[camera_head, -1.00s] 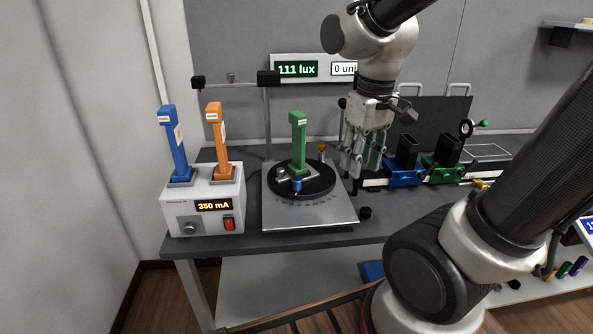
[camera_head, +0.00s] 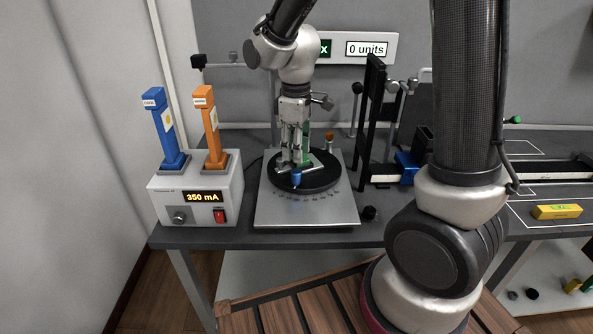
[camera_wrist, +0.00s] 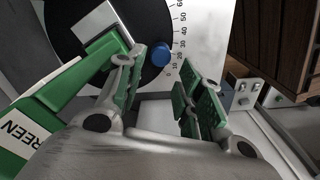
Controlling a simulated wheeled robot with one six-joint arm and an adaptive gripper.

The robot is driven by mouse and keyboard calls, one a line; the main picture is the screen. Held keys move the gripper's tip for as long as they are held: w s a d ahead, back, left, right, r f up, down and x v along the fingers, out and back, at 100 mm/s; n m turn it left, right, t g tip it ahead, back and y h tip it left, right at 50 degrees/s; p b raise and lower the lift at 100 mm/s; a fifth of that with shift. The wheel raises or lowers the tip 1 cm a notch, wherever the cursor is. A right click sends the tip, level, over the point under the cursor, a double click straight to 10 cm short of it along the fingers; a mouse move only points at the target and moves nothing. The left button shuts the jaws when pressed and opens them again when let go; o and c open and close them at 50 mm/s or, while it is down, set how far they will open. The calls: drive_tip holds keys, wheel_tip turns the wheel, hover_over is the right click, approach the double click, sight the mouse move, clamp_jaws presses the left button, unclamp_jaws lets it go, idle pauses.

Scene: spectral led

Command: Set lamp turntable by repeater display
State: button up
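The black lamp turntable (camera_head: 325,182) sits on a grey plate with a printed degree scale; the wrist view also shows its black disc (camera_wrist: 65,35). A green lamp (camera_head: 307,135) stands on it, mostly hidden behind my gripper in the head view; its green body marked GREEN (camera_wrist: 50,95) is at left in the wrist view. A blue knob (camera_head: 296,179) is at the disc's front edge, and in the wrist view the knob (camera_wrist: 161,53) lies just beyond my fingertips. My gripper (camera_head: 293,163) is open and points down over the turntable. The repeater display (camera_head: 368,48) reads "0 units"; its lux value is hidden by my arm.
A power box (camera_head: 196,195) reading 350 mA, with a blue lamp (camera_head: 164,130) and an orange lamp (camera_head: 210,130) on top, stands left of the turntable. A black upright panel (camera_head: 371,120) and a blue carriage (camera_head: 406,166) are to the right.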

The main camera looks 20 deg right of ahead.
sight(297, 171)
wheel_tip(297, 171, down, 8)
drive_tip(key=shift+r, duration=0.2)
drive_tip(key=shift+c, duration=0.2)
clamp_jaws()
